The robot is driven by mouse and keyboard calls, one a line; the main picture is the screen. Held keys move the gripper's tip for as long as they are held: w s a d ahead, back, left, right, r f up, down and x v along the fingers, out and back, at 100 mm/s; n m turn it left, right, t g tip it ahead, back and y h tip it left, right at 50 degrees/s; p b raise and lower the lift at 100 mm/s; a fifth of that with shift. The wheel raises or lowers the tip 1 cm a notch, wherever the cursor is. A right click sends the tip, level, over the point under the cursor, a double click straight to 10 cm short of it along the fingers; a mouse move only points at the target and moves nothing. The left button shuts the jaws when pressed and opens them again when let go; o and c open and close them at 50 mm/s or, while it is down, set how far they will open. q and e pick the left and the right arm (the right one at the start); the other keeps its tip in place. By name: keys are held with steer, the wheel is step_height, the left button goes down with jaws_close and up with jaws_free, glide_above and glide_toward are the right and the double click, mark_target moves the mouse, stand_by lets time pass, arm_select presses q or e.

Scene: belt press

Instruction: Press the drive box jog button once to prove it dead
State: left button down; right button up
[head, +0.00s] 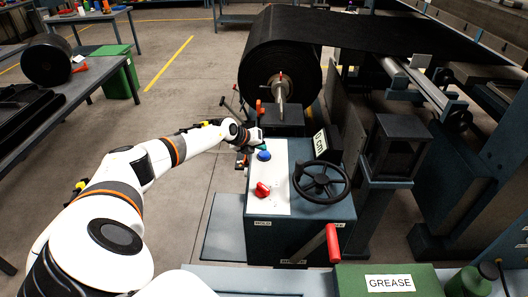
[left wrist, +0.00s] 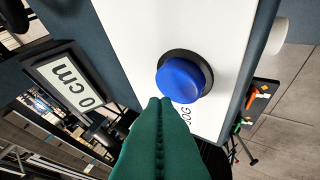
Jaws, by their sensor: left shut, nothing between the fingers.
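The drive box (head: 285,208) is a teal cabinet with a white top panel. The blue jog button (head: 264,155) sits on that panel near its far end. In the left wrist view the round blue button (left wrist: 183,78) stands in a black collar on the white panel, with a partly hidden label (left wrist: 185,114) beside it. My left gripper (head: 262,144) is over the far end of the panel by the button. Its green fingers (left wrist: 160,104) are shut and empty, tips close to the button's edge; I cannot tell whether they touch. My right gripper is not in view.
On the box are a red knob (head: 263,190), a black handwheel (head: 321,182) and a "0 cm" display (head: 321,143). A red-handled lever (head: 333,243) rises in front. A large black belt roll (head: 280,55) stands behind. A green grease box (head: 388,281) is at the front right.

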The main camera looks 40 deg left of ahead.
mark_target(261, 155)
arm_select(q)
step_height(261, 155, up, 5)
steer(key=p, duration=0.5)
steer(key=shift+r, duration=0.1)
stand_by(0.4)
stand_by(0.5)
